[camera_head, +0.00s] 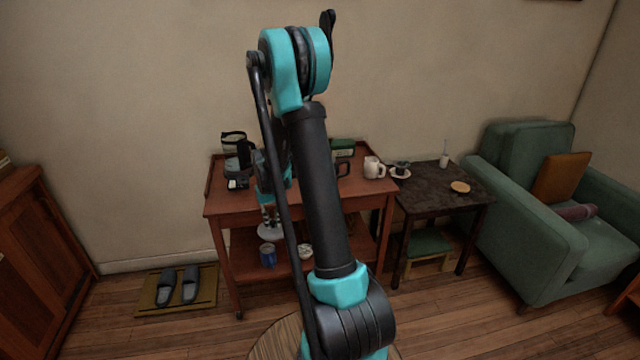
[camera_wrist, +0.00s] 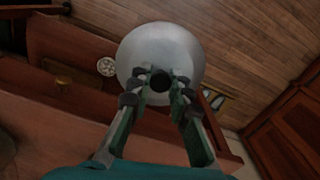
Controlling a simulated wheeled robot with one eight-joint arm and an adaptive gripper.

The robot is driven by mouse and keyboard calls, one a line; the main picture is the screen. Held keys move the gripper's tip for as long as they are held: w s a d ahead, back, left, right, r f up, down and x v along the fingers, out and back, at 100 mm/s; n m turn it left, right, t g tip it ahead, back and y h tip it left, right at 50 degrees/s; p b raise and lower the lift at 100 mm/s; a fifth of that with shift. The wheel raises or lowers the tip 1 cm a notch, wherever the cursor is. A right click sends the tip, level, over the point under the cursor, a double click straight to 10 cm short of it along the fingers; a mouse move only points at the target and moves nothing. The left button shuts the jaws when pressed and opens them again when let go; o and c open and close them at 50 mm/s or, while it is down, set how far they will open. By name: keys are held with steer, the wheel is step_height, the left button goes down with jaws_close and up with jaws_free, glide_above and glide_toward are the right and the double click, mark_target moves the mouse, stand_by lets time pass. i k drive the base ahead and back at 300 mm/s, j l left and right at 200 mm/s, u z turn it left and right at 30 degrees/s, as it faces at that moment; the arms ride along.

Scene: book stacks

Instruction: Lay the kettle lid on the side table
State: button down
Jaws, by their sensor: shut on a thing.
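The kettle lid (camera_wrist: 160,45) is a round, silvery disc with a dark knob, filling the upper middle of the wrist view. My gripper (camera_wrist: 160,84) is shut on the knob, one finger on each side. In the head view the lid (camera_head: 268,229) shows small and pale, just in front of the red-brown cart, with my arm hiding part of it. The side table (camera_head: 425,205) is dark and square-topped, right of the cart and apart from my gripper. I cannot make out the kettle itself; my arm covers the middle of the cart.
The cart (camera_head: 225,204) holds a dark appliance (camera_head: 238,150) and a white jug (camera_head: 374,168). The side table bears a saucer with a dark item (camera_head: 400,171), a white cup (camera_head: 444,160) and a tan round piece (camera_head: 460,187); its front left is bare. A green armchair (camera_head: 520,225) stands at right.

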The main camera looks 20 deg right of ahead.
mark_target(434, 192)
steer(key=z, duration=1.2)
steer(key=i+z, duration=0.35)
steer(key=i, duration=1.1)
